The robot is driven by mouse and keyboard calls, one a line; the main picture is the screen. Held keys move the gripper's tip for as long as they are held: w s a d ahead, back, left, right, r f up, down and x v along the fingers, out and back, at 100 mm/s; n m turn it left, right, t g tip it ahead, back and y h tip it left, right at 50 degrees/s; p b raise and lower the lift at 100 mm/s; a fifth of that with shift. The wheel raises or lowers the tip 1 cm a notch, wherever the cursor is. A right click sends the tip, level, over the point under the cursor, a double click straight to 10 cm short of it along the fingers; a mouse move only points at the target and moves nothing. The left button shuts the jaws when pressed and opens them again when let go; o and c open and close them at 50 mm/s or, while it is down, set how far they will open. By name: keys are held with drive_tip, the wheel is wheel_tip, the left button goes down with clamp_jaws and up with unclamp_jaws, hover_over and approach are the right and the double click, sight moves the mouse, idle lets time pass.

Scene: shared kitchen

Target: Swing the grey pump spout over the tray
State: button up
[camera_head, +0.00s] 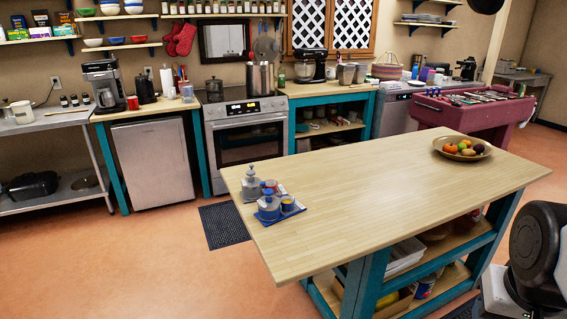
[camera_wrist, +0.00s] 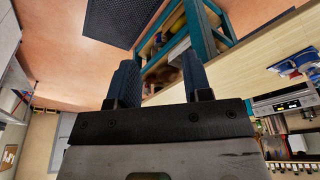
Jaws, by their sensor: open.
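On the near left end of the island counter stand two small pump sets. The rear one has a grey pump (camera_head: 251,187), a small red cup (camera_head: 270,186) and a pale grey tray (camera_head: 281,188), partly hidden. The front one has a blue-and-grey pump (camera_head: 268,208) and a small blue-and-yellow cup (camera_head: 287,203) on a blue tray (camera_head: 292,212). Which way the spouts point is too small to tell. In the tilted wrist view, a blue set (camera_wrist: 295,65) shows at the right edge. My gripper (camera_wrist: 158,62) is open and empty, well apart from both sets.
The wooden island counter (camera_head: 390,178) is mostly clear. A fruit bowl (camera_head: 462,149) stands at its far right. Teal shelves (camera_head: 440,258) below hold containers. A dark mat (camera_head: 224,226) lies on the floor before the stove (camera_head: 247,135). A red foosball table (camera_head: 470,112) stands behind.

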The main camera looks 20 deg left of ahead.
drive_tip(key=w+a+r, duration=0.3)
drive_tip(key=w+a, duration=0.3)
drive_tip(key=w, duration=0.4)
drive_tip(key=w+a+r+n, duration=0.1)
drive_tip(key=w+a+r, duration=0.1)
drive_tip(key=w+a, duration=0.5)
drive_tip(key=w+a+r, duration=0.3)
drive_tip(key=w+a, duration=0.1)
drive_tip(key=w, duration=0.8)
drive_tip(key=n+t+y, duration=0.1)
drive_tip(key=n, duration=0.2)
hover_over(251, 165)
drive_tip(key=s+d, duration=0.2)
drive_tip(key=s, duration=0.1)
wheel_tip(251, 165, down, 14)
drive_tip(key=shift+s+a+f+t, duration=0.1)
drive_tip(key=shift+a+f+t, duration=0.15)
drive_tip(key=shift+a, duration=0.25)
drive_tip(key=shift+x, duration=3.85)
